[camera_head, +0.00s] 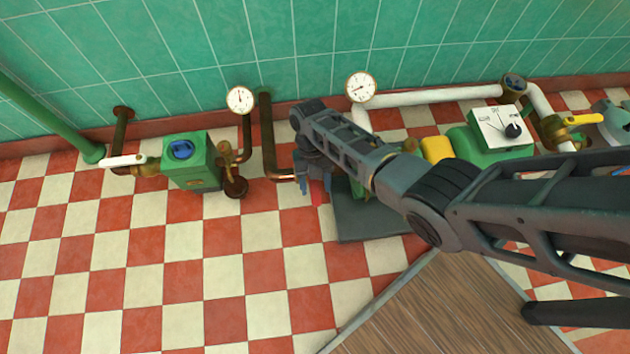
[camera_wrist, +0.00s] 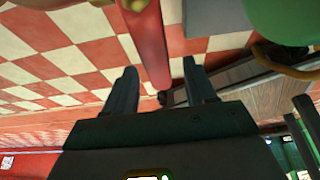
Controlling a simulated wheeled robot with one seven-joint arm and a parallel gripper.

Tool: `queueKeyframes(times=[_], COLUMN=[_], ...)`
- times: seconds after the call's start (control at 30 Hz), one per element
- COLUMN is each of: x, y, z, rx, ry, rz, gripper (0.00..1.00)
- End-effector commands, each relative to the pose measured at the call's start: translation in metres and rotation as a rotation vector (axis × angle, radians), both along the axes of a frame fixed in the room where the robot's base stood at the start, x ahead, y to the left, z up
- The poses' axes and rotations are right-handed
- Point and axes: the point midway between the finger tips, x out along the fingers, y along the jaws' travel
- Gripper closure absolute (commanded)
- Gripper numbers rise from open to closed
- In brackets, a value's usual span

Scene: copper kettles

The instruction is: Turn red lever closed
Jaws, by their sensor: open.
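The red lever (camera_wrist: 150,45) is a long, slim bar in the wrist view. It runs from the top edge down between my gripper's (camera_wrist: 162,78) two fingers. The fingers are open, one on each side of the lever, with visible gaps. A brassy part (camera_wrist: 132,5) shows at the lever's upper end. In the head view my gripper (camera_head: 315,187) points down beside the dark pipe near the middle. My arm and gripper hide most of the lever and its fitting there.
A green box with a blue knob (camera_head: 182,150) stands left. A green machine with a white dial panel (camera_head: 501,128) and a yellow lever (camera_head: 584,119) are right. Two gauges (camera_head: 240,100) (camera_head: 360,87) stand near the tiled wall. A dark grey slab (camera_head: 365,222) lies below my arm. Checkered floor (camera_head: 150,270) is free at left.

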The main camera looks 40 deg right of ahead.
Motion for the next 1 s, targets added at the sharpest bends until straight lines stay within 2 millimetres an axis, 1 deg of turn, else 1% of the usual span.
queueKeyframes(times=[0.17, 0.27, 0.5, 0.7, 0.83, 1.0], x=[0.0, 0.003, 0.016, 0.024, 0.026, 0.026], y=[0.0, -0.001, -0.008, -0.013, -0.015, -0.015], z=[0.001, 0.008, 0.044, 0.066, 0.072, 0.072], rx=[0.001, 0.001, 0.001, 0.0, 0.0, 0.0], ry=[0.0, -0.002, -0.003, -0.001, 0.0, 0.001], rz=[0.0, -0.001, -0.001, -0.001, -0.001, -0.001], gripper=[0.45, 0.45, 0.45, 0.45, 0.45, 0.45])
